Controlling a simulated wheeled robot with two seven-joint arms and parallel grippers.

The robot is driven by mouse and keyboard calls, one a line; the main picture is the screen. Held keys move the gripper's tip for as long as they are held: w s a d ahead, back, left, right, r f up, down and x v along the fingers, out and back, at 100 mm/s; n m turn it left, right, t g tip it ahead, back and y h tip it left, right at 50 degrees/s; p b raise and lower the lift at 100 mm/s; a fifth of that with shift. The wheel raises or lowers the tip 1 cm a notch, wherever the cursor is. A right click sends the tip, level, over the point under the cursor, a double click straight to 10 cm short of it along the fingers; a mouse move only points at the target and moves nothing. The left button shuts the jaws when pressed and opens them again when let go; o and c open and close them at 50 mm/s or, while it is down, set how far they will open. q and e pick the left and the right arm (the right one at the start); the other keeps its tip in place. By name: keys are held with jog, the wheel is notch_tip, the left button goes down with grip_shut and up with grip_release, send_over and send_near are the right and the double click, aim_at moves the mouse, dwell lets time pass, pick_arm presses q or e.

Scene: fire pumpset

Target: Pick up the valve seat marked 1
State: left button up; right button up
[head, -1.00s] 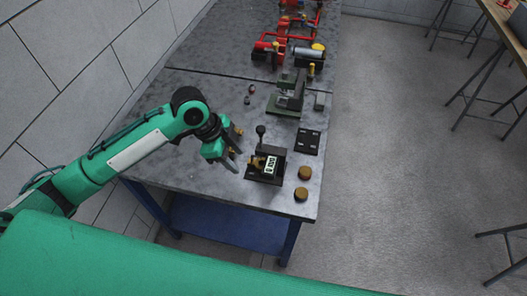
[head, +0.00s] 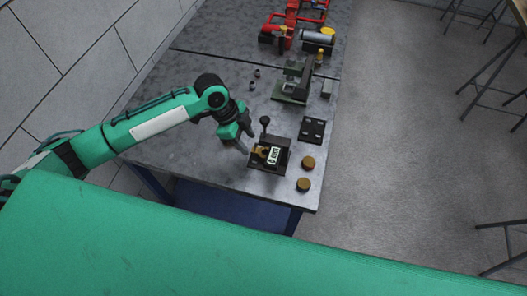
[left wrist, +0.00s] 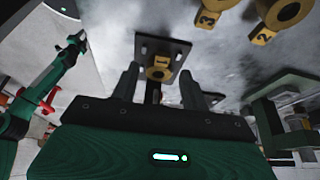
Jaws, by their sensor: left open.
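The valve seat marked 1 (left wrist: 158,73) is a yellow ring-like part in the left wrist view, on a dark plate with holes (left wrist: 178,50). My left gripper (left wrist: 158,88) is open. Its two dark fingers stand apart to either side of the seat's lower part in the picture, and I cannot tell whether they touch it. In the head view the left gripper (head: 241,146) is just left of a black fixture with a lever (head: 282,144) and a brass-coloured part (head: 260,152). Whether that part is seat 1 is unclear. My right gripper is not in view.
Yellow parts marked 3 (left wrist: 207,18) and 2 (left wrist: 262,33) are at the top of the wrist view. Two brown discs (head: 308,162) (head: 304,185) lie near the table's right edge. A black plate (head: 312,130) and a green-based device (head: 294,88) stand farther back.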

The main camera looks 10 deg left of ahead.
aim_at(255, 150)
pick_arm(q)
jog(key=p+x, duration=0.1)
jog(key=x, duration=0.2)
jog(key=shift+w+d+f+p, duration=0.15)
jog(key=shift+d+f+p, duration=0.1)
jog(key=shift+p, duration=0.1)
jog(key=shift+d+f, duration=0.1)
jog(key=shift+f, duration=0.45)
grip_shut()
